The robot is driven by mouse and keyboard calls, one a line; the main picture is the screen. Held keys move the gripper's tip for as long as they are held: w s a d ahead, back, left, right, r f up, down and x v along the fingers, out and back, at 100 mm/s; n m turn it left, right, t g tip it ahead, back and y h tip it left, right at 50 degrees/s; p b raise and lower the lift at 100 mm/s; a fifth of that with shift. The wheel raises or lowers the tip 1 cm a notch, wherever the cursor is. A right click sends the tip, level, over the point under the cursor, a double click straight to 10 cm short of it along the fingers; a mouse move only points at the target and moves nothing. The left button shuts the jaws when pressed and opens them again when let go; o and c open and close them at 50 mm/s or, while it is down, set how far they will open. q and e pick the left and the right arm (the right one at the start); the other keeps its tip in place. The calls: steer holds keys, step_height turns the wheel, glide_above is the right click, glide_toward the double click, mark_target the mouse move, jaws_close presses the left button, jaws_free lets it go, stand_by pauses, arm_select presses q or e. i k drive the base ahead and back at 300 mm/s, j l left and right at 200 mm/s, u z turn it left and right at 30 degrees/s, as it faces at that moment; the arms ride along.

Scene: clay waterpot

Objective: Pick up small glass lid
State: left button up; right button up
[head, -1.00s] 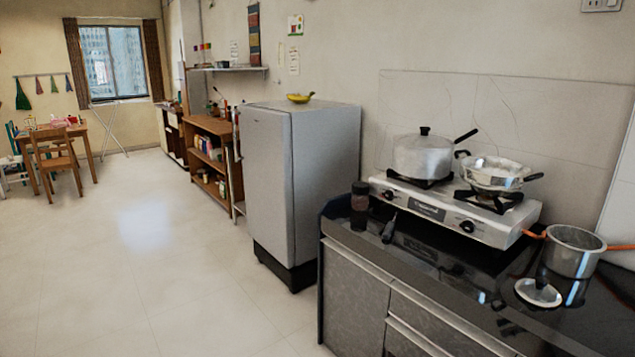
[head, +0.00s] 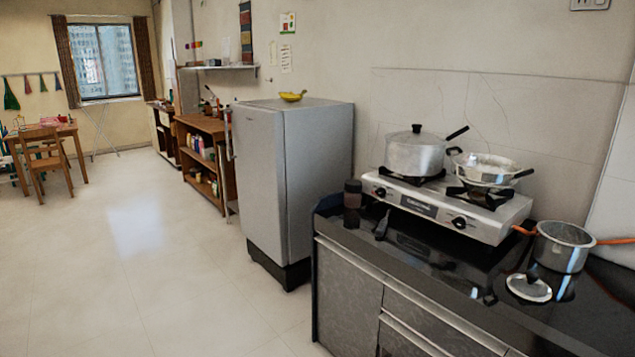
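The small glass lid (head: 529,288) lies on the black countertop at the right, in front of the small saucepan. It has a pale rim and a dark knob on top. Neither of my grippers shows in the head view.
A saucepan (head: 562,247) with an orange handle stands behind the lid. A two-burner stove (head: 448,212) holds a lidded pot (head: 414,157) and an open pan (head: 484,170). A dark jar (head: 353,194) stands at the counter's left end. A fridge (head: 262,180) stands beyond; open floor lies at the left.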

mark_target(529, 287)
steer(key=z, duration=1.25)
